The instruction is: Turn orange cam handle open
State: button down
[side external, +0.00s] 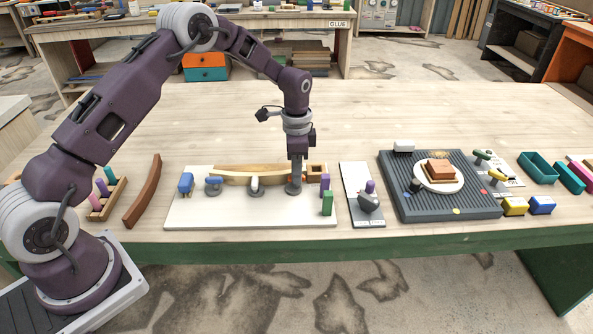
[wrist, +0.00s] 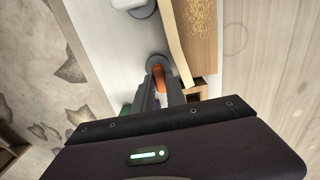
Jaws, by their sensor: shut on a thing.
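The orange cam handle (wrist: 157,72) shows between my gripper's fingers (wrist: 161,92) in the wrist view, over a round grey base on the white board. My gripper is shut on the handle and points straight down. In the side view my gripper (side external: 294,180) stands at the right part of the white board (side external: 225,215), and a grey round base (side external: 293,189) shows under it; the orange handle is hidden there. A curved wooden form (side external: 232,177) lies behind the cams. A white-handled cam (side external: 254,185) stands to the left of my gripper.
A green block (side external: 327,204) and a small wooden box (side external: 317,172) are close to the right of my gripper.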

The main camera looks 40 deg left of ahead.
jog(key=c, duration=1.4)
grip_release()
jog(key=shift+o, duration=0.2)
notch_tip(320, 180, up, 7)
jog(key=shift+r, duration=0.1)
jog(key=s+d+r+n+t, duration=0.3)
jog(key=s+r+n, duration=0.1)
jog(key=s+r, duration=1.4)
jog(key=s+d+n+t, duration=0.1)
jog(key=s+n, duration=0.3)
jog(key=s, duration=1.2)
jog(key=shift+s+d+r+n+t, duration=0.25)
jog(key=shift+s+r+n+t, duration=0.15)
jog(key=shift+t, duration=0.4)
